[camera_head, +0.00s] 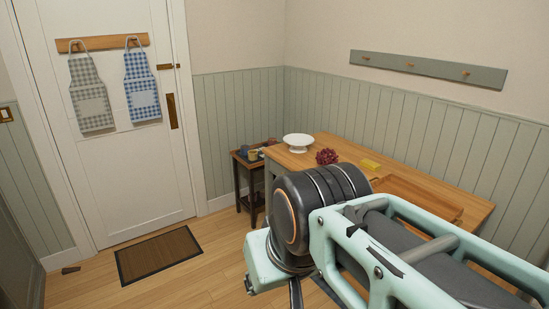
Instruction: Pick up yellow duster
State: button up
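A small yellow block-like thing (370,164), which appears to be the yellow duster, lies on the wooden table (338,150) towards its back edge. It is small in the picture, so its details cannot be made out. My arm fills the lower right and hides much of the table's front. My gripper cannot be seen in this view.
A dark red bunch-like thing (327,156) and a white footed dish (298,142) stand on the table left of the yellow thing. A wooden tray or box (425,196) is at right. A small dark side table (240,164) stands left.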

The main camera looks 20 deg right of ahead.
aim_at(374, 166)
jog(key=z, duration=1.35)
jog(key=i+j+z, duration=0.2)
jog(key=i, duration=0.35)
jog(key=i+j+z, duration=0.2)
jog(key=i+j, duration=0.2)
jog(key=i, duration=0.15)
jog(key=i+j+z, duration=0.15)
jog(key=i+j, duration=0.3)
jog(key=i, duration=0.05)
